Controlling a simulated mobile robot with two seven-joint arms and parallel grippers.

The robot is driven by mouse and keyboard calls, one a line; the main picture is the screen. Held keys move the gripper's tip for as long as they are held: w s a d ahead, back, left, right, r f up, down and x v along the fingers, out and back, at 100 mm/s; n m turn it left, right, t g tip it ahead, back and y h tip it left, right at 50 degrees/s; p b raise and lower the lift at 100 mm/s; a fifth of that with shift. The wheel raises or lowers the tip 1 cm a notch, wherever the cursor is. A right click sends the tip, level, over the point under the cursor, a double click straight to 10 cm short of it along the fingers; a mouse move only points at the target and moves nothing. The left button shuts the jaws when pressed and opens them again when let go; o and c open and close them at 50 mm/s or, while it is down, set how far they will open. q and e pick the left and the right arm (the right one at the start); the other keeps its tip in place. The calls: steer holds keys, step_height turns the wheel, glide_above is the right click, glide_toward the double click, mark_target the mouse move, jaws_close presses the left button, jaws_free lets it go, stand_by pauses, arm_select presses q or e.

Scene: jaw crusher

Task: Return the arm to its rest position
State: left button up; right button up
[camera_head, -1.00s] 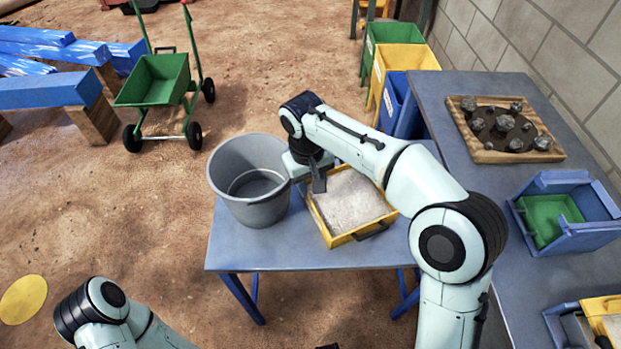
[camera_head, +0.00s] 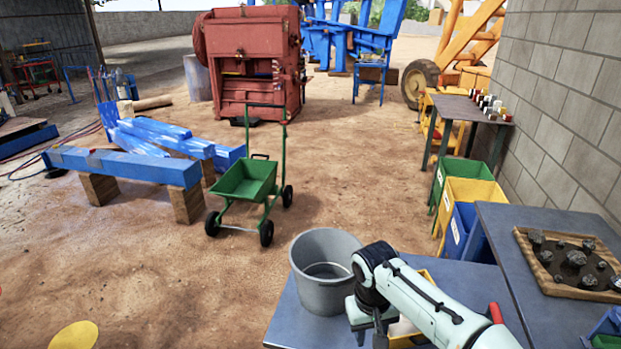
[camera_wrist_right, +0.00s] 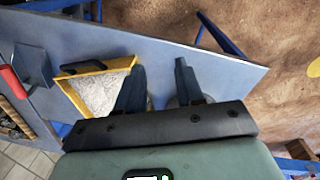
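My right arm (camera_head: 430,302) reaches in from the lower right over the small blue-grey table (camera_head: 290,321). My right gripper (camera_head: 376,338) hangs between the grey bucket (camera_head: 325,292) and the yellow-framed tray (camera_head: 421,338), which my arm mostly covers in the head view. In the right wrist view, the two dark fingers of my right gripper (camera_wrist_right: 160,82) stand apart with nothing held between them. The tray with pale sandy material (camera_wrist_right: 99,92) lies beside one finger there. My left gripper does not show.
A side table (camera_head: 535,285) on the right holds a wooden board with dark rocks (camera_head: 573,259). Green, yellow (camera_head: 459,203) and blue bins stand by the block wall. A green cart (camera_head: 246,185) and blue beams (camera_head: 120,164) stand on open dirt ground.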

steer(key=s+a+f+g+y+p, duration=0.15)
steer(key=s+f, duration=0.25)
steer(key=f, duration=0.9)
steer(key=s+f+y+p, duration=0.1)
steer(key=s+f+y, duration=0.15)
steer(key=f, duration=0.95)
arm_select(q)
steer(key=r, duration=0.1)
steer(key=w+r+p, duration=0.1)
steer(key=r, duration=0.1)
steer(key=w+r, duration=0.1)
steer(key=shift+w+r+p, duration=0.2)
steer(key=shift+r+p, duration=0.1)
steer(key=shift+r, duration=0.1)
arm_select(e)
steer(key=s+f+m, duration=0.3)
steer(key=s+f, duration=0.2)
steer(key=s, duration=0.6)
steer(key=s+d+f+m, duration=0.1)
steer(key=s+f+m, duration=0.1)
steer(key=s+f, duration=0.4)
steer(key=s, duration=0.5)
steer(key=shift+s+d+f+m, duration=0.2)
steer(key=shift+d+m, duration=0.1)
steer(key=shift+m, duration=0.1)
